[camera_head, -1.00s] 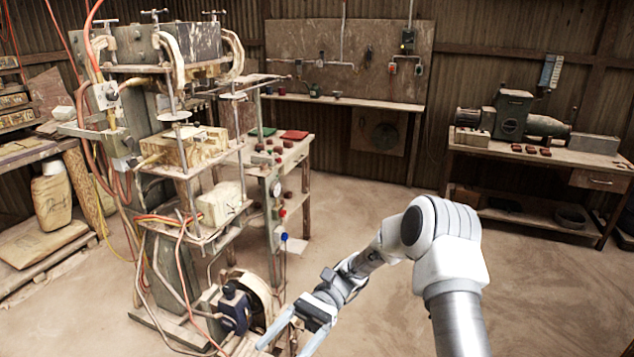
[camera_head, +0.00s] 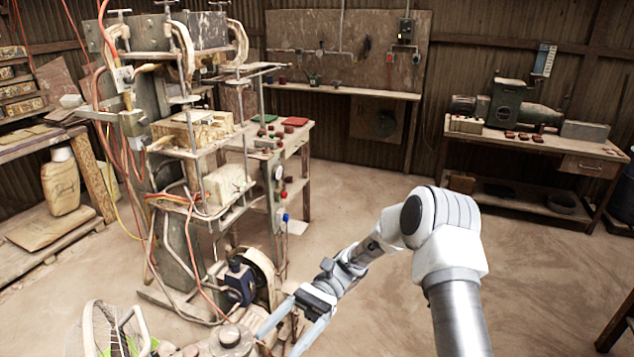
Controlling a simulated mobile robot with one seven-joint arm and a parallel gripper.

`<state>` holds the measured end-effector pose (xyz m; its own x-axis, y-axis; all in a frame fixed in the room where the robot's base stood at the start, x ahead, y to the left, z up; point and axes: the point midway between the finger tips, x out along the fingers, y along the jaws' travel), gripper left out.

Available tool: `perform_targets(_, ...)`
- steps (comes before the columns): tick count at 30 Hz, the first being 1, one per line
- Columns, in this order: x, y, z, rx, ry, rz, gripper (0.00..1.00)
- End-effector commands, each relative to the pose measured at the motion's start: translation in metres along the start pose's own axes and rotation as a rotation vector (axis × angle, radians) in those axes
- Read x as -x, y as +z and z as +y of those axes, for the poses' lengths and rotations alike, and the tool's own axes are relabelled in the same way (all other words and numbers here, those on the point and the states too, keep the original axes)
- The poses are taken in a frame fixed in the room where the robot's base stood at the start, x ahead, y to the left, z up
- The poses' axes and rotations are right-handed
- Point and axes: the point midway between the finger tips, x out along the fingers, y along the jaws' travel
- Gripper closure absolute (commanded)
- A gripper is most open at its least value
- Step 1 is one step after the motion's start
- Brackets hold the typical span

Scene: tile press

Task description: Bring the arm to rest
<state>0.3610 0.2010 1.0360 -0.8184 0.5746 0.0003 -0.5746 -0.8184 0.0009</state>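My arm (camera_head: 448,270) reaches in from the bottom right and points down to the left. My gripper (camera_head: 277,345) is at the lower middle, with its two pale fingers spread apart. I see nothing between the visible parts of the fingers. The fingertips are close to the bottom edge of the view. The tile press (camera_head: 185,135) stands to the left of my arm. The blue motor (camera_head: 238,284) at its foot is just left of and behind my gripper. I cannot tell whether the fingers touch anything.
A wire-like basket (camera_head: 108,330) and a round grey part (camera_head: 231,338) are at the bottom left. A small table (camera_head: 296,150) stands behind the press. A workbench (camera_head: 545,150) with a green machine (camera_head: 508,103) is at the right. The middle floor (camera_head: 350,200) is clear.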

Motion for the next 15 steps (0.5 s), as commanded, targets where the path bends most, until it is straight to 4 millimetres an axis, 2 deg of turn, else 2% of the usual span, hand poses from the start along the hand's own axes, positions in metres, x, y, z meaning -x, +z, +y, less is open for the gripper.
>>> perform_targets(2,0.000,0.000,0.000,0.000,0.000,0.000,0.21)
perform_targets(5,0.000,0.013,0.005,0.021,0.013,0.092,0.21)
perform_targets(15,0.004,0.052,0.037,0.119,0.065,0.472,0.21)
